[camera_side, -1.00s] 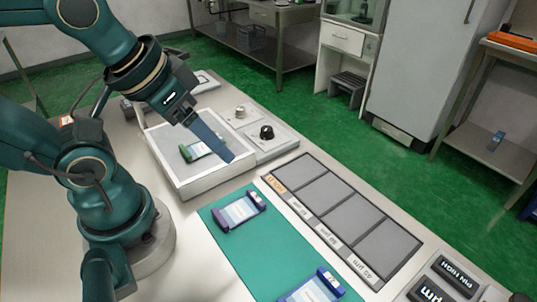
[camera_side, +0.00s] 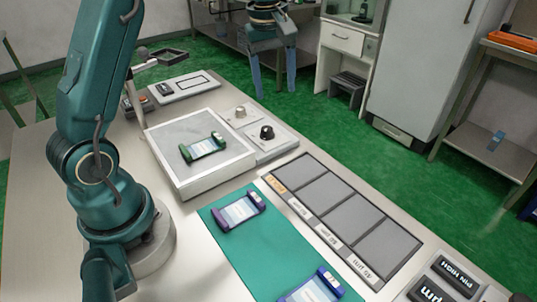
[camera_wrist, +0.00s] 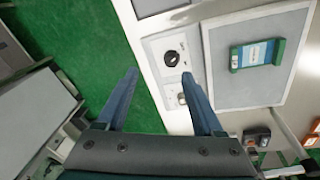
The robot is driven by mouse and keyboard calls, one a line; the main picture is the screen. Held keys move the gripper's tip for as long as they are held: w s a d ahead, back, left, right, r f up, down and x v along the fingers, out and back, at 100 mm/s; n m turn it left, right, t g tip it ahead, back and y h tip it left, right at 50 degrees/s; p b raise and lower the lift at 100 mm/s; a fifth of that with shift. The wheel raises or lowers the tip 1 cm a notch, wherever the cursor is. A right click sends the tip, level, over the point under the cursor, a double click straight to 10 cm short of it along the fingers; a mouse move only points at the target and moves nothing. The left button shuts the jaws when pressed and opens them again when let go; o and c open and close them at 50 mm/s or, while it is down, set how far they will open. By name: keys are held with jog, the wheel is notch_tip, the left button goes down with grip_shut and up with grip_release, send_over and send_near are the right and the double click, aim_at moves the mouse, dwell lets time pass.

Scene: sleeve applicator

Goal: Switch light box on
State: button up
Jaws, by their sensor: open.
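The light box (camera_side: 172,153) is a white box with a grey, unlit-looking top. It also shows at the right of the wrist view (camera_wrist: 218,75). A white control panel beside it has a black knob (camera_side: 266,132) and a silver knob (camera_side: 240,112). In the wrist view the black knob (camera_wrist: 171,58) and silver knob (camera_wrist: 182,98) lie near my right finger in the picture. A green-framed sleeve holder (camera_side: 204,146) lies on the light box. My gripper (camera_side: 273,80) is open and empty, raised above and apart from the panel, with its fingers pointing down.
A dark tray with grey compartments (camera_side: 324,194) is on the bench to the right. Small devices (camera_side: 138,104) sit behind the light box. A cabinet stands across the green floor.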

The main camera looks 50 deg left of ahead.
jog(key=n+g, duration=0.1)
send_over(267, 128)
jog(key=f, duration=0.6)
jog(key=shift+w+d+f, duration=0.1)
jog(key=shift+w+d, duration=0.1)
jog(key=shift+d, duration=0.1)
jog(key=shift+g, duration=0.4)
jog(key=shift+s+a+f, duration=0.15)
jog(key=shift+f, duration=1.45)
jog(key=shift+s+a+f, duration=0.1)
jog(key=shift+f, duration=1.45)
grip_shut()
